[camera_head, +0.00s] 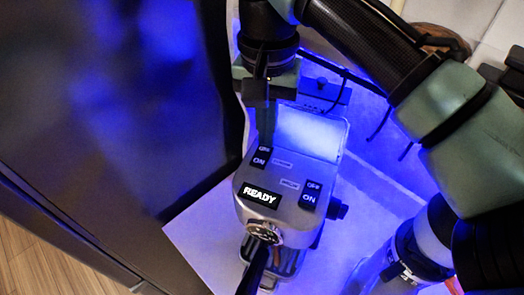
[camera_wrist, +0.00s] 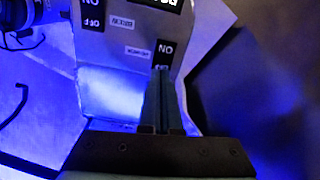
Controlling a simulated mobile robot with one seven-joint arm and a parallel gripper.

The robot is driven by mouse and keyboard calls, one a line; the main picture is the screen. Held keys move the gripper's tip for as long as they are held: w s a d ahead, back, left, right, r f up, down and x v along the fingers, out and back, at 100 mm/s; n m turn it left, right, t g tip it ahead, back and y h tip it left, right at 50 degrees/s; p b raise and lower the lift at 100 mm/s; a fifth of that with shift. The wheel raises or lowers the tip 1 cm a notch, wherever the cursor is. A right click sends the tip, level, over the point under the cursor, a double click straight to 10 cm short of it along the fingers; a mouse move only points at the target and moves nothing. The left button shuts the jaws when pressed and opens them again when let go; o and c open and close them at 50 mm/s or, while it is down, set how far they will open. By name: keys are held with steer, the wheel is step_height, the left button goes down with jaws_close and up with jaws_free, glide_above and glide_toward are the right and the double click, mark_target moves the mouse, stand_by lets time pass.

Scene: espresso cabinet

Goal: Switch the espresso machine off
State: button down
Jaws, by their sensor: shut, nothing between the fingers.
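The espresso machine (camera_head: 277,207) is silver, with a lit READY display (camera_head: 260,195) on its top panel. Two black switches marked ON and OFF sit on that panel: a left switch (camera_head: 261,158) and a right switch (camera_head: 309,196). My gripper (camera_head: 267,141) is shut and empty, pointing down at the OFF end of the left switch. In the wrist view, the fingertips (camera_wrist: 162,75) overlap the OFF end of that switch (camera_wrist: 165,50); whether they touch it I cannot tell. The other switch (camera_wrist: 91,14) is clear.
A gauge (camera_head: 264,231) and a black handle (camera_head: 252,272) are on the machine's front. A light panel (camera_head: 308,135) glows behind the switches. A dark cabinet wall (camera_head: 120,120) stands close on the left. The pale surface (camera_head: 195,225) left of the machine is clear.

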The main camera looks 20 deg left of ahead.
steer(key=shift+f, duration=0.4)
step_height(320, 180, up, 7)
steer(key=p, duration=0.7)
stand_by(0.3)
stand_by(0.4)
